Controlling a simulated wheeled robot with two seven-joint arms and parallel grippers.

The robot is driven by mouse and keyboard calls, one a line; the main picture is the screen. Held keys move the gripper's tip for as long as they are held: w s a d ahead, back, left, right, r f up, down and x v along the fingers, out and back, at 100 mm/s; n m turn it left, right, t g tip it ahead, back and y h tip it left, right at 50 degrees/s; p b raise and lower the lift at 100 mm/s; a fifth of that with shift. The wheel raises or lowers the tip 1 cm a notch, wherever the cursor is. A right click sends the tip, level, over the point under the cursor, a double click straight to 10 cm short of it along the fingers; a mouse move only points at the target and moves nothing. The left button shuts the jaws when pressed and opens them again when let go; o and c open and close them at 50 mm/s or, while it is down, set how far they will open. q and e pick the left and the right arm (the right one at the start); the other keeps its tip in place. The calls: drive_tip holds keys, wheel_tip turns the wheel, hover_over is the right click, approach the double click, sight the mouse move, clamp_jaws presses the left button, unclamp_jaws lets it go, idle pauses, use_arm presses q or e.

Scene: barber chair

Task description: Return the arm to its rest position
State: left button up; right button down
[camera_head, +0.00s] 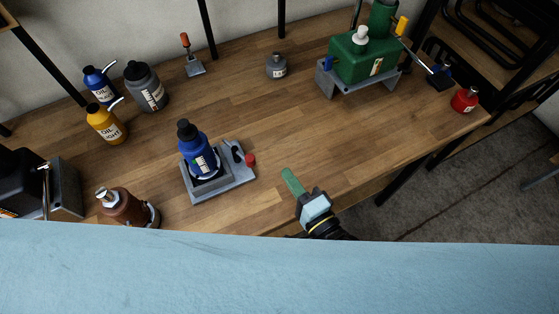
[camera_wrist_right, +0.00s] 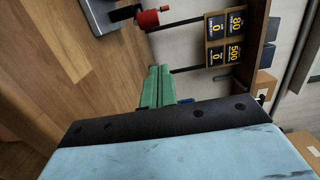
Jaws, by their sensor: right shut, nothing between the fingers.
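My right gripper (camera_head: 291,181) has green fingers and is near the front edge of the wooden table (camera_head: 260,130), right of a grey stand (camera_head: 233,187). In the right wrist view its green fingers (camera_wrist_right: 157,86) lie together, shut with nothing between them. A red knob (camera_head: 250,159) on the stand is left of the fingertips with a gap between; it also shows in the wrist view (camera_wrist_right: 148,20). My left gripper is not in view.
A blue bottle (camera_head: 197,152) stands on the grey stand. A brown-red container (camera_head: 122,206) is at the front left, and several bottles stand farther back. A green machine (camera_head: 361,60) and a red container (camera_head: 464,99) are at the right. The table right of my gripper is clear.

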drive_tip(key=shift+v, duration=0.8)
